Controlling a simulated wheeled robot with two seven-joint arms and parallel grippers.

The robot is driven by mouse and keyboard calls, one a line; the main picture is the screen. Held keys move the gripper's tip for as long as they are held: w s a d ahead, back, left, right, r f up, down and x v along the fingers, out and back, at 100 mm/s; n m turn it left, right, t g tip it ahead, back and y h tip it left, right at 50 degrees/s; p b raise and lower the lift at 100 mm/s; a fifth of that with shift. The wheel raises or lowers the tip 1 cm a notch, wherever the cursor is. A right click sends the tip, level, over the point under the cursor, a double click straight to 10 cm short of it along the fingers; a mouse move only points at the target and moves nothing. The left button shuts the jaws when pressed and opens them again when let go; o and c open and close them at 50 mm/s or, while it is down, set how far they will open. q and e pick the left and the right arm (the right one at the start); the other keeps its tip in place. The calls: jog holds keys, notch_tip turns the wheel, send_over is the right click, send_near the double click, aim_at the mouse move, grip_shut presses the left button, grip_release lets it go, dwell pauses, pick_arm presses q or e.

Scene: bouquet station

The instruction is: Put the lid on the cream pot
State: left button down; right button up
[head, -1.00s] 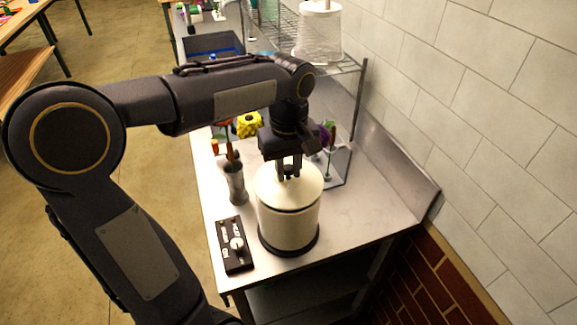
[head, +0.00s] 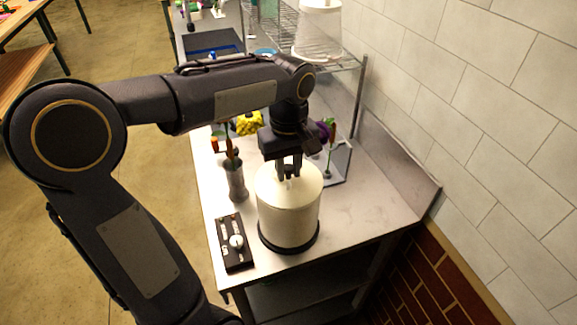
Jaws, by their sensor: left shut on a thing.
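The cream pot (head: 288,218) stands upright on its dark base near the front of the steel table. Its pale lid (head: 306,181) lies on top of the pot, level as far as I can tell, with little or no gap at the rim. My left gripper (head: 289,178) points straight down over the lid and is shut on the lid's small knob, which the fingers partly hide. My right gripper is not in view.
A black control box (head: 235,246) with a dial lies left of the pot. A grey vase (head: 236,182) with a flower stands behind the box. A clear-sided stand (head: 341,165) and a yellow flower (head: 247,123) are farther back. The table's right front is bare.

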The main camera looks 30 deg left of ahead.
pick_arm(q)
jog(key=shift+f, duration=0.3)
jog(key=c, duration=1.1)
grip_release()
jog(key=shift+c, duration=0.2)
notch_tip(320, 180, up, 8)
jog(key=shift+f, duration=0.1)
jog(key=s+d+f+m+t+h, duration=0.2)
jog(key=s+f+m, duration=0.2)
jog(key=s, duration=0.4)
jog(key=s+d+f+m+t+h, duration=0.1)
jog(key=s+d+f+m+t, duration=0.1)
jog(key=s+f, duration=0.4)
jog(key=s+m+t, duration=0.1)
jog(key=s+m, duration=0.1)
jog(key=shift+s+f+t+h, duration=0.2)
jog(key=shift+s+t+h, duration=0.1)
jog(key=shift+s+h, duration=0.1)
